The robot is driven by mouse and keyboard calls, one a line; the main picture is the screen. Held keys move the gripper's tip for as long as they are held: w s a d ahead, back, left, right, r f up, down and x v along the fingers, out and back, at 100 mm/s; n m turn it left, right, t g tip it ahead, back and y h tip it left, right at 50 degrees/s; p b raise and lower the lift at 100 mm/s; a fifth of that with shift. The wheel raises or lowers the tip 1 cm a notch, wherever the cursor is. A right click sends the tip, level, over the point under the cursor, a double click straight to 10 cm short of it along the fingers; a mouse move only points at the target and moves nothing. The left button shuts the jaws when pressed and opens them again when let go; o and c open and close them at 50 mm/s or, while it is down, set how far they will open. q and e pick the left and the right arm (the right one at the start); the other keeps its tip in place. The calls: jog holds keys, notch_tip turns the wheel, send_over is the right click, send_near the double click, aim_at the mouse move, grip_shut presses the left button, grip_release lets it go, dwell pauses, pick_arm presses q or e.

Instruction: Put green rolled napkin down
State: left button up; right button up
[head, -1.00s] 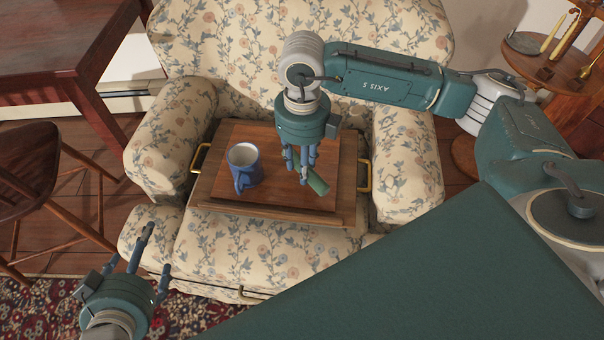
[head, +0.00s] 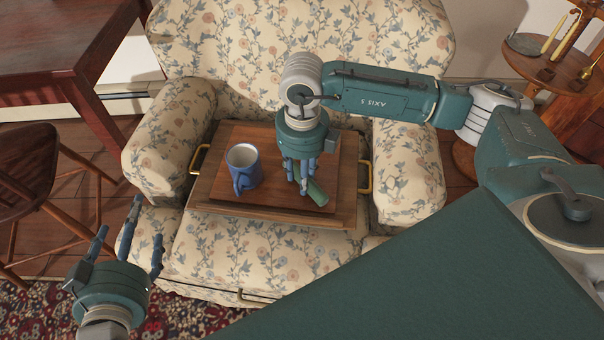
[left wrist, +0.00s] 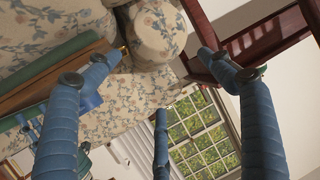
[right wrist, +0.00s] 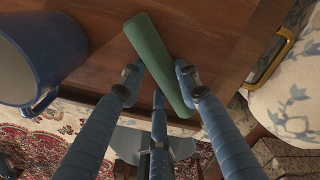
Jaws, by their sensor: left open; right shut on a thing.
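The green rolled napkin (head: 317,191) is at the right part of the wooden tray (head: 222,205). My right gripper (head: 303,188) points down over the tray and is shut on the napkin. In the right wrist view the napkin (right wrist: 157,58) lies slanted between the fingers, its far end sticking out over the tray. I cannot tell whether its underside touches the tray. My left gripper (head: 129,240) is open and empty in front of the armchair, at the lower left.
A blue mug (head: 244,168) stands on the tray, left of the napkin. The tray rests on a floral armchair (head: 290,255) and has brass handles (head: 365,177). A round side table (head: 557,75) with candles is at the right. A wooden chair (head: 40,165) is at the left.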

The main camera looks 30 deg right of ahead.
pick_arm(q)
jog(key=shift+r, duration=0.15)
pick_arm(e)
jog(key=shift+f, duration=0.1)
pick_arm(q)
jog(key=shift+w+d+r, duration=0.1)
jog(key=shift+w+r, duration=0.1)
jog(key=shift+r, duration=0.05)
pick_arm(e)
jog(key=o, duration=1.1)
notch_tip(320, 180, up, 5)
jog(key=shift+r+p, duration=0.2)
jog(key=shift+p, duration=0.65)
pick_arm(q)
jog(key=s+a+f+g+y, duration=0.1)
jog(key=s+a+f+g, duration=0.1)
jog(key=s+f+g, duration=0.2)
jog(key=s+a+f+g+y+p, duration=0.1)
jog(key=s+a+f+g, duration=0.2)
jog(key=s+f, duration=0.5)
jog(key=shift+s+a+n+g, duration=0.25)
jog(key=shift+s+g, duration=0.35)
jog(key=shift+s, duration=0.6)
pick_arm(e)
notch_tip(320, 180, up, 7)
pick_arm(q)
jog(key=shift+d+f, duration=0.1)
jog(key=shift+d, duration=0.05)
